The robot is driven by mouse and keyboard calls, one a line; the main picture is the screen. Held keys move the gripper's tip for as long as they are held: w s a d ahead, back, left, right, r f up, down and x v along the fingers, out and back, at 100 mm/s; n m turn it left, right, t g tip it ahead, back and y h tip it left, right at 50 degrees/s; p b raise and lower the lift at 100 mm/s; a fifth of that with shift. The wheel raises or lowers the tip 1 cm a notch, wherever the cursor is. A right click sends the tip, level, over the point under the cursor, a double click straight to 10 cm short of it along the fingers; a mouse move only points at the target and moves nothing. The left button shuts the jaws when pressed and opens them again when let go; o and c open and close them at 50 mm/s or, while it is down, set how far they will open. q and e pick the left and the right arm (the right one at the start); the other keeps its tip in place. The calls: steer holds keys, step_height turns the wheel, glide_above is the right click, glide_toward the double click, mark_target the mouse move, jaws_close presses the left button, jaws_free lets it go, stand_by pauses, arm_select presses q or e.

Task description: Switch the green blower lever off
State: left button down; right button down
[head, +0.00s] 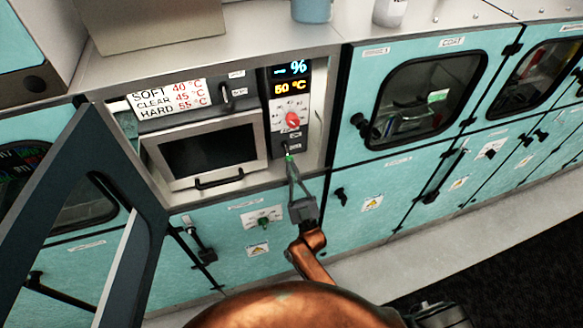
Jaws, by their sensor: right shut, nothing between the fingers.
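A small green lever tip (289,157) shows at the bottom of the narrow black control panel (278,146), below a red knob (292,120). My right gripper (291,164) is shut and empty. Its fingertips are at the lever, just below the green tip, and cover part of it. I cannot tell whether they touch it, nor which way the lever is set. The panel's displays read "- %" and "50 °C". My left gripper is not in view.
A dark grey open door frame (144,172) stands at the left. A compartment door with a dark window and black handle (218,180) is beside the panel. Teal cabinets with black latches continue right; a blue container (311,10) stands on top.

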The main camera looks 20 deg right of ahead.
steer(key=shift+w, duration=0.2)
steer(key=shift+s+f, duration=0.25)
steer(key=shift+s, duration=0.1)
steer(key=v, duration=1.1)
steer(key=shift+f, duration=0.1)
